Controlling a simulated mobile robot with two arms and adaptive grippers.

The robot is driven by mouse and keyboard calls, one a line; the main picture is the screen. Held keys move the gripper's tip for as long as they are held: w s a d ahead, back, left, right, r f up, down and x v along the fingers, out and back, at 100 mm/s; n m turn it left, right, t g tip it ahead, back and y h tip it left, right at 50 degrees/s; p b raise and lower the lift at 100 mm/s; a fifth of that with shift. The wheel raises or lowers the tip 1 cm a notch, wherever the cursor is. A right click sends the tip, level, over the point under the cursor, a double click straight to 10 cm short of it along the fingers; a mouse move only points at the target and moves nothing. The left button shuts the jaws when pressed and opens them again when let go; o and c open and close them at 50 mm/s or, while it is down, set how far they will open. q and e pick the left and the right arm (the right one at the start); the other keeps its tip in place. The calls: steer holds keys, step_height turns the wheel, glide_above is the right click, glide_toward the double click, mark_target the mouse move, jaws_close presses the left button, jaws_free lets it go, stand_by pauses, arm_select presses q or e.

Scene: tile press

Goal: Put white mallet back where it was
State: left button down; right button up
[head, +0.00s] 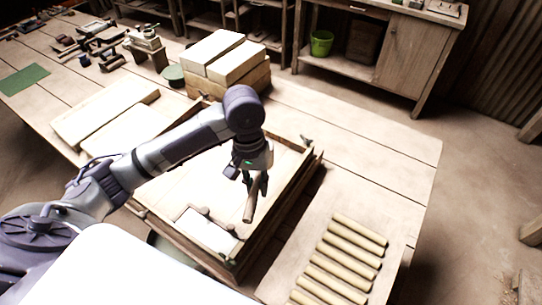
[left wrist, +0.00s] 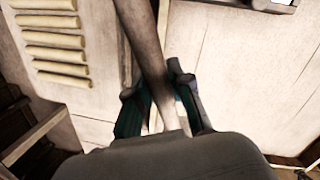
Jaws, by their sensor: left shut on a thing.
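My left gripper (head: 257,184) is over the wooden press frame (head: 282,207) near the middle of the head view. It is shut on a brown wooden handle (head: 250,206), which points down and toward the viewer. In the left wrist view the handle (left wrist: 144,38) runs between the two fingers (left wrist: 158,98) and out past the top edge, with a paler stretch at the grip. I take it for the mallet's handle; no white mallet head can be made out in either view. My right gripper is not in view.
Several pale rolls (head: 345,254) lie in a row at the right; they also show in the left wrist view (left wrist: 55,53). Pale boards (head: 105,110) and stacked blocks (head: 228,62) lie behind the arm. The table (head: 385,150) is clear at the far right.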

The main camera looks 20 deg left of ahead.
arm_select(q)
steer(key=w+f, duration=0.2)
steer(key=w, duration=0.1)
steer(key=w+a+f, duration=0.1)
steer(key=w, duration=0.2)
steer(key=w+f, duration=0.2)
steer(key=w, duration=0.1)
steer(key=shift+w+a+f+p, duration=0.1)
steer(key=shift+a+f+p, duration=0.1)
steer(key=shift+f+p, duration=0.15)
steer(key=shift+w+a+f, duration=0.1)
steer(key=shift+w+f, duration=0.15)
steer(key=shift+w, duration=0.2)
steer(key=shift+f, duration=0.35)
step_height(320, 180, down, 2)
steer(key=shift+f+p, duration=0.2)
steer(key=shift+p, duration=0.3)
steer(key=shift+f, duration=0.5)
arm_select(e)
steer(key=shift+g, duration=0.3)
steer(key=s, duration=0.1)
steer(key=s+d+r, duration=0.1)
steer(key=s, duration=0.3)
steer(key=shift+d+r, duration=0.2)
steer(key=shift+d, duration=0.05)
